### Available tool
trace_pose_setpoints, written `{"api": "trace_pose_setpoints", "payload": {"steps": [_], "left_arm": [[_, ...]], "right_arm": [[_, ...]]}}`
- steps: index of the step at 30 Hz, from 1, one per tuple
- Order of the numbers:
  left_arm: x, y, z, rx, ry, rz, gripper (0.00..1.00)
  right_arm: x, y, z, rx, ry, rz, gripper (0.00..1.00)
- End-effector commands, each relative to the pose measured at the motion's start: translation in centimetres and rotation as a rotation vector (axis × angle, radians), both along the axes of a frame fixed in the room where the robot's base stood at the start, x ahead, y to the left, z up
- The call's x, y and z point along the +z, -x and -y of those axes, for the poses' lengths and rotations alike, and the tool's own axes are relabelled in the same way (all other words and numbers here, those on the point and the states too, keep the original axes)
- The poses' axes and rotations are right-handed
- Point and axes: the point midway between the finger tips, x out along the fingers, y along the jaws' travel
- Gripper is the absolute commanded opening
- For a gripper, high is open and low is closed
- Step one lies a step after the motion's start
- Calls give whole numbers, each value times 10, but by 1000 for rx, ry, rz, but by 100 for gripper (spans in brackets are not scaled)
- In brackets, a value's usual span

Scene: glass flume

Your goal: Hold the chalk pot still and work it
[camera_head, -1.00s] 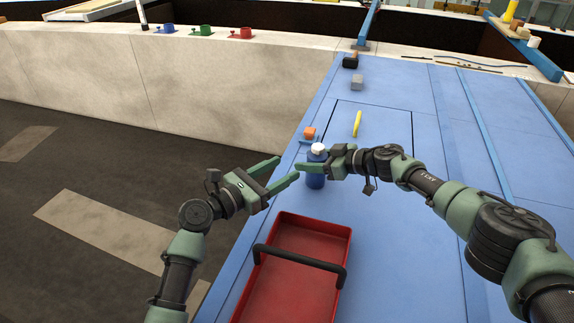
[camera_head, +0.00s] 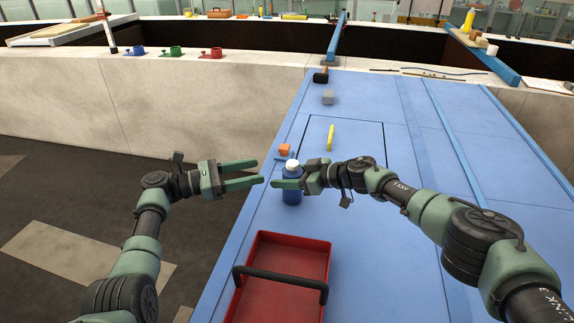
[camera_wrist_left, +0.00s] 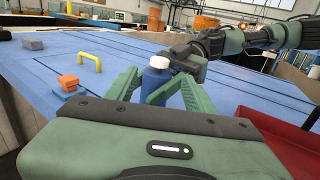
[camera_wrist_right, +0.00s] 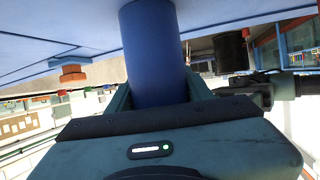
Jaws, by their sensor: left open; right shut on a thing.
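The chalk pot is a blue cylinder (camera_head: 292,190) with a white cap (camera_head: 291,164), upright at the blue deck's left edge. My right gripper (camera_head: 289,183) is shut on its body from the right; one green finger crosses its front. The pot (camera_wrist_right: 155,50) fills the middle of the right wrist view. My left gripper (camera_head: 260,172) is open and empty, its fingertips just left of the pot and apart from it in the head view. In the left wrist view, the pot (camera_wrist_left: 157,82) stands beyond and between the spread fingers. Whether the pot's base touches the deck is hard to tell.
A red tray (camera_head: 322,245) with a black handle lies in front of the pot. Behind it are an orange block (camera_head: 284,149), a yellow handle (camera_head: 331,137) and a grey block (camera_head: 327,97). The blue deck (camera_head: 375,230) to the right is mostly clear.

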Motion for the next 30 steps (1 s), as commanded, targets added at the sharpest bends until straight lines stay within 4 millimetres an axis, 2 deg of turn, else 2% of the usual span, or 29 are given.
{"api": "trace_pose_setpoints", "payload": {"steps": [6, 12, 19, 28, 29, 30], "left_arm": [[0, -15, 44, -2, 1, -2, 53], [0, -26, 78, 0, 0, -3, 53], [-1, -32, 94, 2, -3, -2, 53], [-1, -33, 96, 2, -3, -2, 53], [-1, -33, 96, 2, -3, -2, 51], [-1, -33, 96, 2, -3, -2, 40]], "right_arm": [[0, 0, 0, 0, 0, 0, 4], [0, 0, 0, 0, 0, 0, 4], [0, 0, 0, 0, 0, 0, 4], [0, 0, 0, 0, 0, 0, 4], [0, 0, 0, 0, 0, 0, 4], [0, 0, 0, 0, 0, 0, 4]]}}
